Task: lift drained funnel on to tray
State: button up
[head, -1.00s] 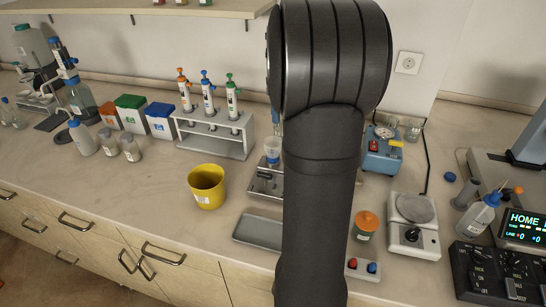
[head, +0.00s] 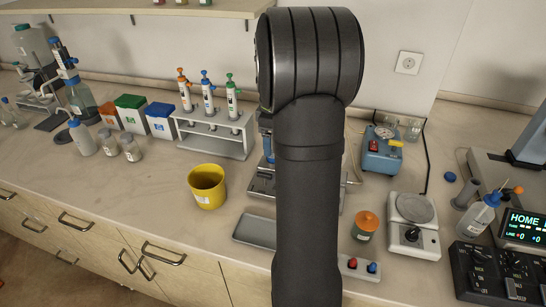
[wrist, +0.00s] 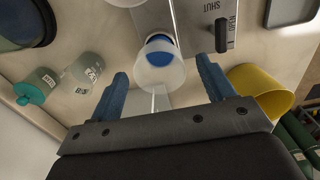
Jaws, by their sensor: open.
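The funnel (wrist: 160,68) is a translucent white cup with a blue disc inside, seen in the wrist view just ahead of my gripper. My gripper (wrist: 163,74) is open, with one blue finger on each side of the funnel and visible gaps between. A metal stand (wrist: 190,12) marked SHUT, with a dark lever, is beside the funnel. In the head view my arm hides the funnel and most of my gripper. The shallow grey tray (head: 256,231) lies near the bench front, partly behind my arm; a tray corner shows in the wrist view (wrist: 290,12).
A yellow bucket (head: 207,187) stands left of the tray and close to one finger in the wrist view (wrist: 262,88). A pipette rack (head: 215,140) is behind it. The bench's left front is clear.

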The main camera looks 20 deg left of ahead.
notch_tip(320, 180, down, 5)
jog(key=shift+d+f, duration=0.1)
jog(key=c, duration=1.1)
